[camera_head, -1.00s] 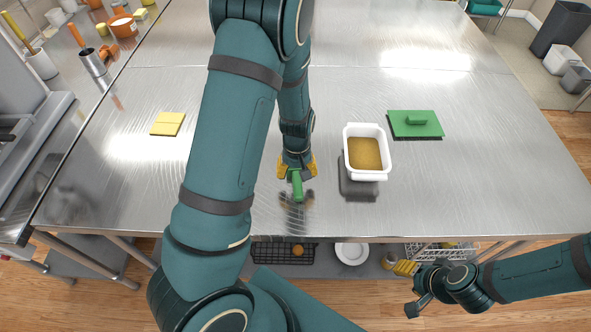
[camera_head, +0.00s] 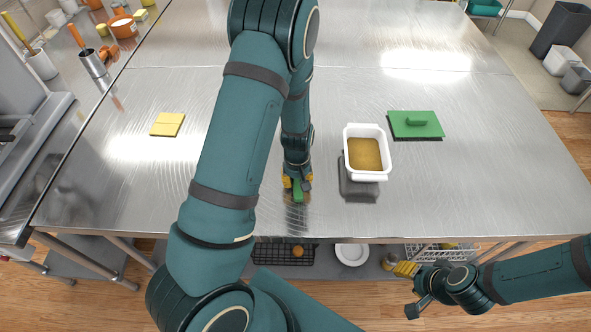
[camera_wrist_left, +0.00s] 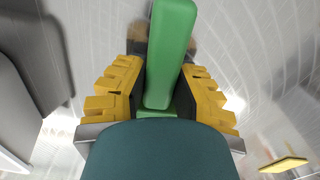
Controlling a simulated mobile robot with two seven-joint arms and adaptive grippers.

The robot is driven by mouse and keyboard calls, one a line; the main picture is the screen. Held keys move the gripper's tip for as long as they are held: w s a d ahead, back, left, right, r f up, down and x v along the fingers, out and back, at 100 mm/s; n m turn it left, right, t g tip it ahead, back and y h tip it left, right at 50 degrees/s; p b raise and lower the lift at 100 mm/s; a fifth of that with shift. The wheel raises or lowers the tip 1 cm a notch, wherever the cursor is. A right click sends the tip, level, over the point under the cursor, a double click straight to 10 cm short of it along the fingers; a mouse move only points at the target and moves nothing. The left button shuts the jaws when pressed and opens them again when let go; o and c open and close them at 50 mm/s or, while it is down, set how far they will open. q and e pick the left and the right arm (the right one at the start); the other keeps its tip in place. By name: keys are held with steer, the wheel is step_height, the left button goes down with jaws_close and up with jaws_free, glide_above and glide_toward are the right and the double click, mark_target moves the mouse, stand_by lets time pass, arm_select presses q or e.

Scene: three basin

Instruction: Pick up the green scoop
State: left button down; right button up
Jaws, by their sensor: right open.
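The green scoop (camera_head: 298,194) is at the front middle of the steel table, left of the white tub. My left gripper (camera_head: 297,184) points down over it, with its yellow fingers closed on either side of the green part. In the left wrist view the scoop's green handle (camera_wrist_left: 170,55) lies between the dark finger pads of my left gripper (camera_wrist_left: 164,85), which appear to touch it. The scoop's far end is blurred and partly hidden there. My right gripper (camera_head: 409,288) is open and empty, off the table's front edge at the lower right.
A white tub (camera_head: 377,173) with brown-yellow contents stands close right of the left gripper. A yellow sponge-like piece (camera_head: 168,124) lies at the left. The table (camera_head: 480,190) is clear at the right front.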

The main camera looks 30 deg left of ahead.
arm_select(q)
step_height(320, 180, up, 10)
steer(key=shift+p, duration=0.55)
arm_select(e)
steer(key=shift+r, duration=0.55)
stand_by(0.9)
